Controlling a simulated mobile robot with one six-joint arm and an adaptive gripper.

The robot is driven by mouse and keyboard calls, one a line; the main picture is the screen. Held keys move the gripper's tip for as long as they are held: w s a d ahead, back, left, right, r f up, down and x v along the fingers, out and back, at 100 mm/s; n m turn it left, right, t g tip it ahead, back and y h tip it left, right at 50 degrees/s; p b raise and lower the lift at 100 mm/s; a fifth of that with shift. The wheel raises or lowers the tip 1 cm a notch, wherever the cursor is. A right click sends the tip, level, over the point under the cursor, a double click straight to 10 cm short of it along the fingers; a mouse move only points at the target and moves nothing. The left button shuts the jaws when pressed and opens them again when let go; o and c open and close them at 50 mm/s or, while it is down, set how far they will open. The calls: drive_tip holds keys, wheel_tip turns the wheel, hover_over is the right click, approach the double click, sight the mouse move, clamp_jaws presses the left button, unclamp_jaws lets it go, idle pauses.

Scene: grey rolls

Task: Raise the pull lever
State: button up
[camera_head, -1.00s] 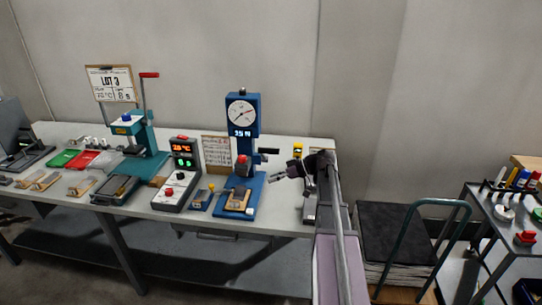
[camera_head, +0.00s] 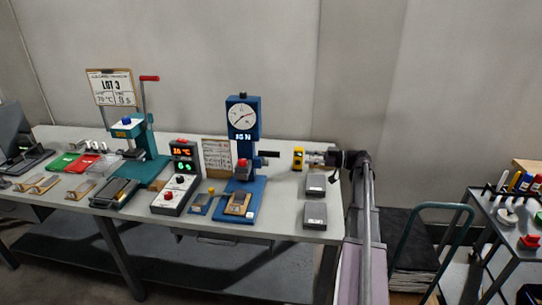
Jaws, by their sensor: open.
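A blue gauge stand (camera_head: 242,118) with a round white dial and a lit display stands on the bench. A short black lever handle (camera_head: 268,154) sticks out to the right from its column, roughly level; I take this for the pull lever. My gripper (camera_head: 311,157) is open and points left, to the right of the handle in the picture and apart from it. A yellow item (camera_head: 298,158) shows at the fingertips; I cannot tell whether they touch it. A green press (camera_head: 137,133) at the left has a tall upright lever with a red grip (camera_head: 149,78).
A control box (camera_head: 182,175) with lit displays stands left of the gauge stand. Two small grey devices (camera_head: 316,185) lie near the bench's right end. A printed sheet (camera_head: 216,157) stands behind. A cart (camera_head: 506,215) stands at the far right.

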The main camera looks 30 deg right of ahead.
sight(261, 153)
drive_tip(key=x, duration=1.3)
drive_tip(key=shift+w+a, duration=0.25)
drive_tip(key=shift+a, duration=0.05)
clamp_jaws()
